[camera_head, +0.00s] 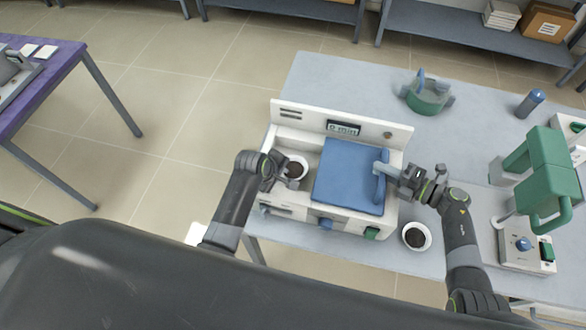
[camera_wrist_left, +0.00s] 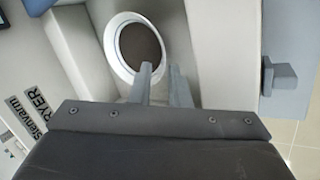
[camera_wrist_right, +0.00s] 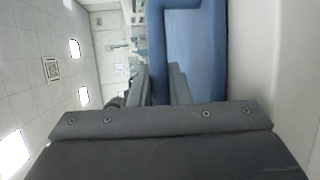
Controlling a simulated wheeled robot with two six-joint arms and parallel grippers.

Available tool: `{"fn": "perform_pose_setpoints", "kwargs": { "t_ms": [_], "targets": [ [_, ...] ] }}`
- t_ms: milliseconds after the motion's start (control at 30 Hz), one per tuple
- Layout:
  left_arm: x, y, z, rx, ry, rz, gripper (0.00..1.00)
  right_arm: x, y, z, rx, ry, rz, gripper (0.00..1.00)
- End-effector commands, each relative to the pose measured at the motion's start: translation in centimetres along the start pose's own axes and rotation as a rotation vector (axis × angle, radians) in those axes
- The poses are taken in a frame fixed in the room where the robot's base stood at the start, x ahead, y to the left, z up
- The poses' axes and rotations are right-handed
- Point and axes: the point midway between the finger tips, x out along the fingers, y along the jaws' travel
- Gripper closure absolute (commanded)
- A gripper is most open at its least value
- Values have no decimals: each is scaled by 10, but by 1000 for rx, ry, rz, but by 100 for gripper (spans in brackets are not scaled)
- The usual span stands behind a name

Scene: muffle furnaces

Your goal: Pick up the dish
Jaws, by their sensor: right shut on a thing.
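A round white dish (camera_head: 296,167) with dark contents sits in the left part of the white furnace (camera_head: 300,116), beside its blue door (camera_head: 350,175). My left gripper (camera_head: 278,168) is at the dish's left side. In the left wrist view, its fingers (camera_wrist_left: 162,82) are apart near the rim of the dish (camera_wrist_left: 138,47); one overlaps the rim. Whether they touch it is unclear. My right gripper (camera_head: 391,172) is shut on the blue door handle (camera_head: 379,182), which also shows in the right wrist view (camera_wrist_right: 157,45). A second white dish (camera_head: 416,237) with dark contents stands on the table.
The grey table (camera_head: 330,80) has free room behind the furnace. A green round holder (camera_head: 428,97), a blue-grey bottle (camera_head: 529,104) and a green device (camera_head: 545,165) stand to the right. A purple table (camera_head: 45,80) is at the far left.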

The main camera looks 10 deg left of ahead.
Motion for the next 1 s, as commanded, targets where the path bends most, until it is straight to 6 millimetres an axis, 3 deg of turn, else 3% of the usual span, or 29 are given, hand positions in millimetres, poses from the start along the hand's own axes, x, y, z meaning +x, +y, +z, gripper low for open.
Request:
{"fn": "perform_pose_setpoints", "kwargs": {
  "t_ms": [400,533,1000],
  "targets": [
    [10,0,0,0,0,1,84,-1,0,2,-2,-3,-1,100],
    [10,0,0,0,0,0,100,-1,0,2,-2,-3,-1,100],
    [10,-1,0,0,0,-3,100,-1,1,2,-2,-3,0,100]
  ]
}}
